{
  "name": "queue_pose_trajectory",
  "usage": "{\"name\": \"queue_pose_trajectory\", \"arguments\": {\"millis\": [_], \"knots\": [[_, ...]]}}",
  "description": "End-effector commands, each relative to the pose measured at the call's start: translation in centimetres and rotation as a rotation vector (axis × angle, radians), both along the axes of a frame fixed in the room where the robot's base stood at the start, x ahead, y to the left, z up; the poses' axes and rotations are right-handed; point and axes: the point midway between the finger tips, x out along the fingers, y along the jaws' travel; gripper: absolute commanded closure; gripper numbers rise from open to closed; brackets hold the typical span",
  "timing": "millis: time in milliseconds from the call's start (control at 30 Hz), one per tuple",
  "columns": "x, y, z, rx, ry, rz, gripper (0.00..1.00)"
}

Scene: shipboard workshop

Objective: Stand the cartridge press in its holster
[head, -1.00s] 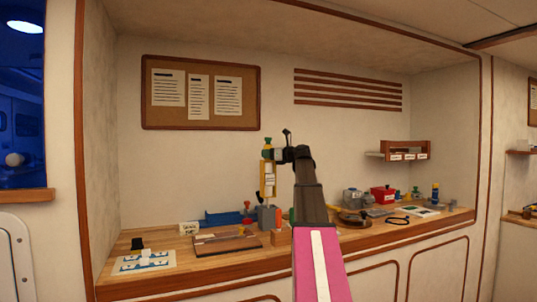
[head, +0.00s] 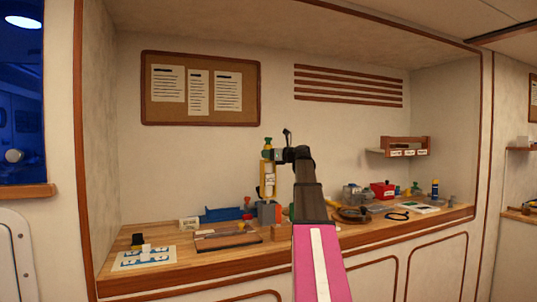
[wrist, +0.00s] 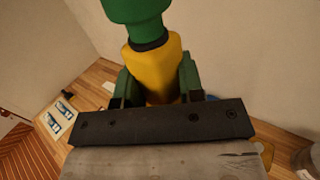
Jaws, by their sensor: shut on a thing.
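The cartridge press (head: 268,176) is upright, with a green top, a yellow body and a pale labelled section. In the wrist view its yellow body (wrist: 160,68) sits between the green finger pads of my gripper (wrist: 158,88), which is shut on it. In the head view my gripper (head: 272,154) holds it near its top. The grey block (head: 268,214) directly below the press looks like the holster. The press's lower end meets or overlaps this block in the picture; I cannot tell whether it is inside.
A blue tray (head: 222,214) and a flat wooden board (head: 226,238) lie left of the grey block. A white sheet with blue shapes (head: 145,259) is at the left end. A red box (head: 382,191), a round pan (head: 352,214) and several small items crowd the right.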

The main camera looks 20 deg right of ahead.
Motion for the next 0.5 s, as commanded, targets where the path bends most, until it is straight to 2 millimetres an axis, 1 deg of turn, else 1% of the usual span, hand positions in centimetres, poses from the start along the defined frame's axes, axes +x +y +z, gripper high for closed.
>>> {"name": "queue_pose_trajectory", "arguments": {"millis": [500], "knots": [[-0.01, 0.00, -1.03, 0.001, -0.001, 0.000, 0.89]]}}
